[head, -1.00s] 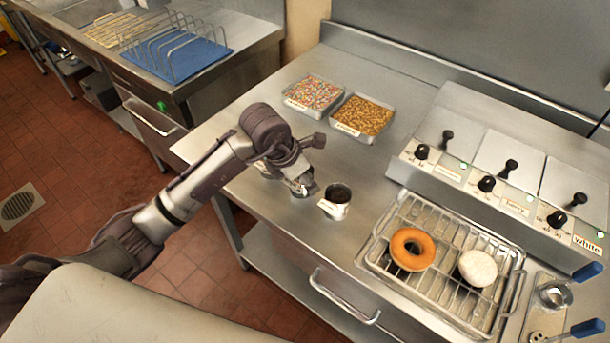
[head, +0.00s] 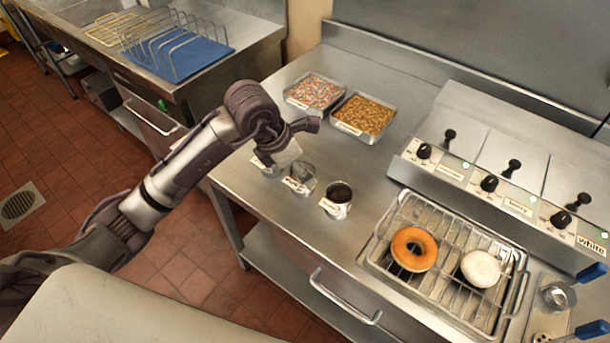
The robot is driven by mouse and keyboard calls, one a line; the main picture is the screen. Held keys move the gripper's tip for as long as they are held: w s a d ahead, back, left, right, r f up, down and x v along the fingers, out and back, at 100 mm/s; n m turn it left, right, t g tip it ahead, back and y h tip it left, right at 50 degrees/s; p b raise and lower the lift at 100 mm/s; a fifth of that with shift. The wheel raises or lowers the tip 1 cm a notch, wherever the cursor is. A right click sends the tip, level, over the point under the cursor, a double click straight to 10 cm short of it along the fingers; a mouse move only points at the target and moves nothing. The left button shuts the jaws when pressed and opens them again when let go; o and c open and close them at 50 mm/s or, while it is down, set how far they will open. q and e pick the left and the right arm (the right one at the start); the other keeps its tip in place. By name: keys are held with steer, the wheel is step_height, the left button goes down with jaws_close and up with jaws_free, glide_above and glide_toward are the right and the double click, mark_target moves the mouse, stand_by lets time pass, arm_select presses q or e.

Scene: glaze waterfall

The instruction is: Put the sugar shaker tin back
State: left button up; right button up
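Three small metal tins with white labels stand in a row along the counter's front edge: a left tin (head: 263,166), a middle tin (head: 301,180) and a right tin (head: 337,200) with dark contents. The labels are too small to read, so I cannot tell which one is the sugar shaker. My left gripper (head: 289,156) is just above and behind the left and middle tins and partly hides the left one. It appears apart from the middle tin, which stands upright. Its fingers are seen from behind, so their opening is unclear. My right gripper is out of view.
Trays of sprinkles (head: 314,92) and chopped nuts (head: 365,115) lie behind the tins. A wire rack (head: 450,290) holds an orange-glazed ring and a white doughnut. A glaze unit (head: 500,190) with black knobs stands at right. The counter between is clear.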

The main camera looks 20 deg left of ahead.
arm_select(q)
steer(key=v, duration=0.7)
steer(key=shift+b, duration=0.35)
steer(key=shift+s+f, duration=0.1)
